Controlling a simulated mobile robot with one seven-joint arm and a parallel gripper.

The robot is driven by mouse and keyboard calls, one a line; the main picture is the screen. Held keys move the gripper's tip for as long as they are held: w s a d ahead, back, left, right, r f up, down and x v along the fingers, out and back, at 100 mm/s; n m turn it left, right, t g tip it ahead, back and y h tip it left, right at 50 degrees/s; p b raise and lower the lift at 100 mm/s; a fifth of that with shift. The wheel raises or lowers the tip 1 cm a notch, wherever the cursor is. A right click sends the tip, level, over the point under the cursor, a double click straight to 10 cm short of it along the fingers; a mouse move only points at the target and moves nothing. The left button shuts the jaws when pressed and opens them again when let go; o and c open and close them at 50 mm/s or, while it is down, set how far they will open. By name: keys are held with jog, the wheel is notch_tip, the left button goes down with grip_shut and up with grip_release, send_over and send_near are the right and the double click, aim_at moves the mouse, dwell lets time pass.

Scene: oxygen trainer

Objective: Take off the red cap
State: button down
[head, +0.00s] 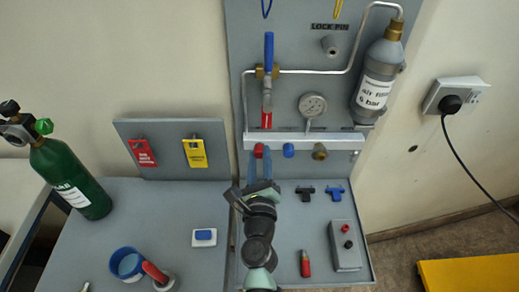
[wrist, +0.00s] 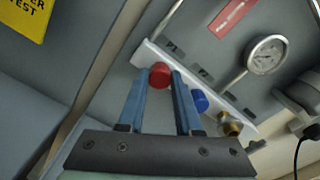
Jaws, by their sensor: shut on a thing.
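The red cap (head: 259,150) sits at the left end of a white manifold bar (head: 341,143) on the grey panel. In the wrist view the red cap (wrist: 160,75) lies between the tips of my two blue fingers. My gripper (head: 260,157) reaches up to the bar from below and is shut on the red cap. In the wrist view my gripper (wrist: 161,77) has a finger on each side of the cap. The cap appears to be against the bar; I cannot tell whether it is loose.
A blue cap (head: 289,150) and a brass fitting (head: 319,151) are close on the right along the bar. A gauge (head: 313,105) and a blue-handled valve (head: 268,70) are above.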

jog(key=shift+n, duration=1.7)
jog(key=shift+n, duration=1.7)
jog(key=shift+n, duration=1.8)
jog(key=n, duration=0.3)
